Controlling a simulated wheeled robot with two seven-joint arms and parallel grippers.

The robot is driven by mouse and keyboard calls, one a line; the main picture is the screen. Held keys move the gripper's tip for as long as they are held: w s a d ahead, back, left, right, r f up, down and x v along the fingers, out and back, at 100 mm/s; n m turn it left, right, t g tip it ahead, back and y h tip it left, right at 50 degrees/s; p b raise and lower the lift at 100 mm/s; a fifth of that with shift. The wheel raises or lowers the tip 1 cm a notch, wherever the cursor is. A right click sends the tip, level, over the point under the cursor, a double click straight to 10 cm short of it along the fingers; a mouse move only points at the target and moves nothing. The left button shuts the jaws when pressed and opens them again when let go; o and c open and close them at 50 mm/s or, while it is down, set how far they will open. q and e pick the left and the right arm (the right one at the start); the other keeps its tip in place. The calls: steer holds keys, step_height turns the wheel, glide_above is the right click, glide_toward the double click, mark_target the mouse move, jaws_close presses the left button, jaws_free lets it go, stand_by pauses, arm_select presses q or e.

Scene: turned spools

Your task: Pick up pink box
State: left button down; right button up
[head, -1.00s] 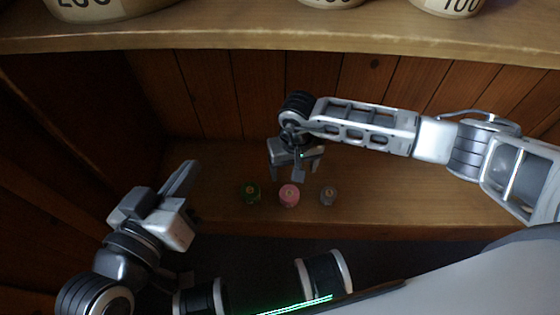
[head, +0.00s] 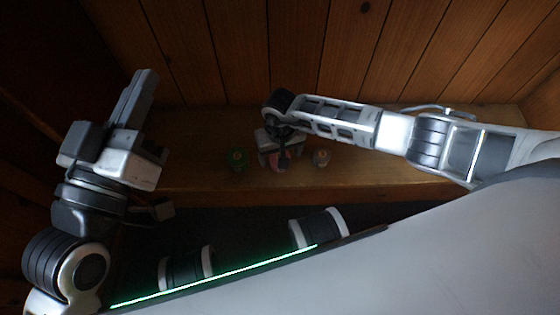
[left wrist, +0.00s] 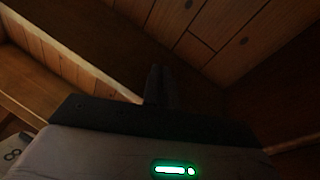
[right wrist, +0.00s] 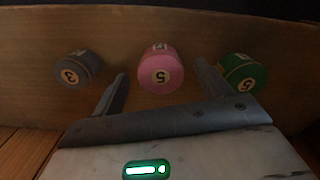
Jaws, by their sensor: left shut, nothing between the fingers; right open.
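The pink box (head: 284,164) is a small round turned piece on the wooden shelf, partly covered by my right gripper in the head view.
In the right wrist view the green one (right wrist: 243,72) is near a finger. A plank wall (head: 300,50) rises behind the shelf (head: 390,177).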

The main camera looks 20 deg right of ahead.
step_height(320, 180, down, 2)
steer(key=shift+f+b, duration=0.25)
steer(key=shift+b, duration=0.1)
arm_select(q)
steer(key=shift+w+a+r+m+t+h, duration=0.1)
steer(key=shift+r+m+t+h, duration=0.25)
steer(key=shift+r+m, duration=0.25)
steer(key=shift+w+r+m+t+h, duration=0.1)
steer(key=shift+r+m+t+h, duration=0.25)
steer(key=shift+r, duration=0.3)
arm_select(e)
steer(key=c, duration=1.1)
steer(key=shift+o, duration=0.2)
